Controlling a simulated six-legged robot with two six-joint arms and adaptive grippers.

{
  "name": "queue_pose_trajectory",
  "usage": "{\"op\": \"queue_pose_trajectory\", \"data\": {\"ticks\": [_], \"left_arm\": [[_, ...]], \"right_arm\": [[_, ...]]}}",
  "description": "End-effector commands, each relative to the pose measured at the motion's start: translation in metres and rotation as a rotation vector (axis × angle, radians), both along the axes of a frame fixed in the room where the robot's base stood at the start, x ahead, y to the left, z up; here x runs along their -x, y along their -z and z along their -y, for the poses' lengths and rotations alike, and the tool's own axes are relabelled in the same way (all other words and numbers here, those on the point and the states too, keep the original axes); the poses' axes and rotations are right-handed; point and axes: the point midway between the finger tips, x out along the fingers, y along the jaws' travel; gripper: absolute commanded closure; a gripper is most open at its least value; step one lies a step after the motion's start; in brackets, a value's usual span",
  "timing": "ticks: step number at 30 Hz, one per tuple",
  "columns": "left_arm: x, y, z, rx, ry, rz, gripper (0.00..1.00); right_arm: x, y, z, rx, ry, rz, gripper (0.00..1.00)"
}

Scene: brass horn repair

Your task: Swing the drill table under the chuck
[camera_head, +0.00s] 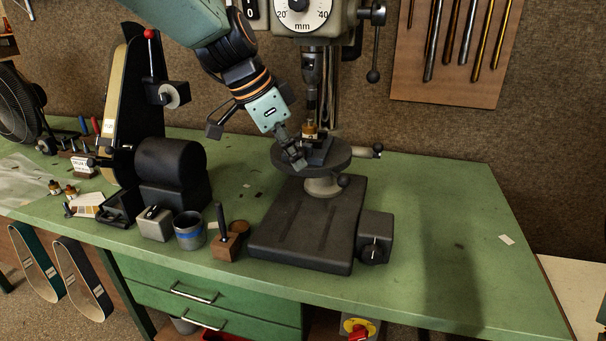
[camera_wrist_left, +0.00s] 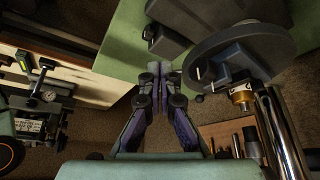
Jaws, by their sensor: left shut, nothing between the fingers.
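The round dark drill table (camera_head: 340,160) sits on the drill press column above the black base (camera_head: 308,235). In the head view it appears below the drill chuck (camera_head: 313,68). A dark vise (camera_head: 320,150) and a small brass-coloured piece (camera_head: 309,130) show above its top. My left gripper (camera_head: 298,163) is shut and empty, at the table's left front rim; whether it touches cannot be told. In the left wrist view the shut fingers (camera_wrist_left: 160,72) are left of the table disc (camera_wrist_left: 212,70), with a visible gap. My right gripper is in neither view.
A lever with a dark knob (camera_head: 374,76) hangs right of the drill head. A black sanding machine (camera_head: 172,170), a grey cup (camera_head: 189,230) and a wooden block (camera_head: 225,246) stand left of the base. The green bench (camera_head: 450,220) is mostly clear on the right.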

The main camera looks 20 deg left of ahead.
Motion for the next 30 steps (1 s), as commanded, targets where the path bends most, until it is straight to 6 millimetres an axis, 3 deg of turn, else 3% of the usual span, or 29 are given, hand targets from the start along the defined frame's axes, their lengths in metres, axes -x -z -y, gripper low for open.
{"op": "queue_pose_trajectory", "data": {"ticks": [7,23,26,29,30], "left_arm": [[0.007,-0.024,-0.009,0.001,0.0,0.001,1.0],[0.01,-0.026,-0.012,0.0,0.0,-0.002,1.0],[0.011,-0.01,-0.013,-0.006,-0.019,-0.017,1.0],[0.014,0.034,-0.016,-0.023,-0.078,-0.059,1.0],[0.016,0.059,-0.018,-0.033,-0.112,-0.081,1.0]], "right_arm": [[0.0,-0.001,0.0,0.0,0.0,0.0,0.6],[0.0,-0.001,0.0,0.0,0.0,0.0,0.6],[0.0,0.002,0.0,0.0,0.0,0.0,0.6],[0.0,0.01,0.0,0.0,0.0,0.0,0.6],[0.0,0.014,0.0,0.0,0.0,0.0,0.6]]}}
